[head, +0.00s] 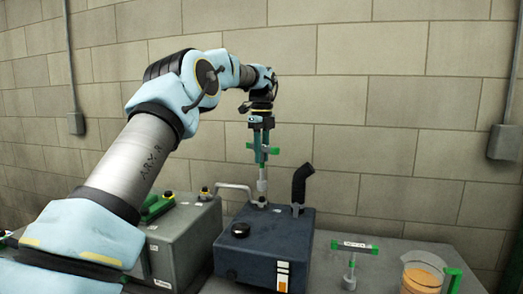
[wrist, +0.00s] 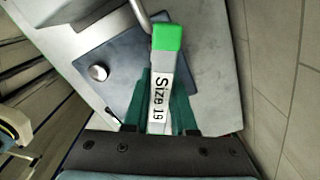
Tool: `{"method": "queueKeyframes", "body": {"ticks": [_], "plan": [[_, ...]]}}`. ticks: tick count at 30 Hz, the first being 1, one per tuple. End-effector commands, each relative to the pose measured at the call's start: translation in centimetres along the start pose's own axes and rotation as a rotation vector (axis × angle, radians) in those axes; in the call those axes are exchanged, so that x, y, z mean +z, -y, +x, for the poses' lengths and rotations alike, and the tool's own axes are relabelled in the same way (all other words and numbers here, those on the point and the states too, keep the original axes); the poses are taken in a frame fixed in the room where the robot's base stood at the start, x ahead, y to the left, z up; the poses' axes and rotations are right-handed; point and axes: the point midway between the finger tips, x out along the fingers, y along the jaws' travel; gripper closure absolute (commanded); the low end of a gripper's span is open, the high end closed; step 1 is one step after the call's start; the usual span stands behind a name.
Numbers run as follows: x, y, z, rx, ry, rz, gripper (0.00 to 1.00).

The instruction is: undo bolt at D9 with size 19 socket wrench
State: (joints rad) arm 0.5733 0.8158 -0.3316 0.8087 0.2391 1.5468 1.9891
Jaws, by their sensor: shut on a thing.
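My gripper (head: 262,142) has its green fingers shut on the T-handled size 19 socket wrench (head: 262,172). In the wrist view, the label "Size 19" on the wrench (wrist: 160,90) reads clearly between the fingers (wrist: 161,108). The wrench hangs upright, socket down, over the back of a dark blue engine block (head: 262,250). Its socket end is just above or at the fitting (head: 262,202) at the end of a grey pipe. I cannot tell whether it touches. No bolt head shows clearly under the socket, and no D9 marking is readable.
A grey-green box (head: 180,245) stands left. Another T-handled wrench (head: 350,262) and a beaker of orange liquid (head: 424,275) stand on the bench at right.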

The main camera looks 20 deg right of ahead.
Motion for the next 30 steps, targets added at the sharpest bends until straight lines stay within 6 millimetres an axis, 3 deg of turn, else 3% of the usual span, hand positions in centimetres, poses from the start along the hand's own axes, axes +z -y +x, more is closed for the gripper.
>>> {"method": "queueKeyframes", "body": {"ticks": [4, 19, 30], "plan": [[0.0, 0.0, 1.5, 0.0, 0.0, -0.002, 1.0], [0.0, 0.0, 2.0, -0.002, 0.001, -0.006, 1.0], [0.1, 0.0, 3.7, -0.002, 0.001, -0.006, 1.0]]}}
